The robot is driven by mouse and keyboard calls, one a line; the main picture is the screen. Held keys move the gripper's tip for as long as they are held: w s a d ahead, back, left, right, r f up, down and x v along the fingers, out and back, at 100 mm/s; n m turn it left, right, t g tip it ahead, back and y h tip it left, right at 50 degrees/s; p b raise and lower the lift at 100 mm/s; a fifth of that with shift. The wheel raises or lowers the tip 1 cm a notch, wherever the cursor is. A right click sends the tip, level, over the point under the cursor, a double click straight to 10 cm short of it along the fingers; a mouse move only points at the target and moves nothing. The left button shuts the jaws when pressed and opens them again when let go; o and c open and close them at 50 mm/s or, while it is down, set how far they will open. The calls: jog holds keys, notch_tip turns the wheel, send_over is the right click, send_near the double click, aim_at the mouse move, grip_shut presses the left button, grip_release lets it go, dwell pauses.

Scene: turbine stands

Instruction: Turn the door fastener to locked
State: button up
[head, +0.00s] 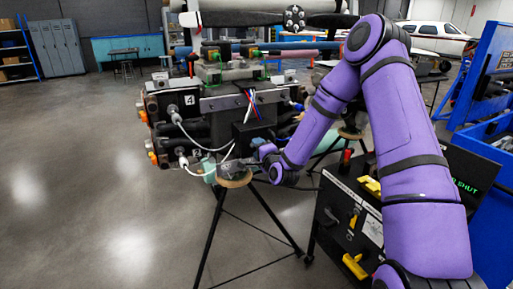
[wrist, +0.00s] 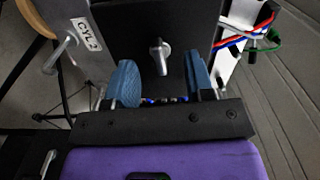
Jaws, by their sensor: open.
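The door fastener (wrist: 160,56) is a small silver handle on a dark door panel (wrist: 135,22) in the wrist view. Its lever points downward in the picture, tilted slightly. My gripper (wrist: 161,66) is open, with one blue-padded finger on each side of the fastener and visible gaps between. I see no contact. The fastener is too small or hidden to make out there.
A plate marked CYL 2 (wrist: 84,36) is left of the panel, and coloured wires (wrist: 245,35) run at its right. In the head view, white cables (head: 207,148) hang near my gripper. A black case (head: 345,205) stands at right; the floor at left is open.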

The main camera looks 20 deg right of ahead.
jog(key=s, duration=0.3)
jog(key=shift+s, duration=0.1)
dwell(0.3)
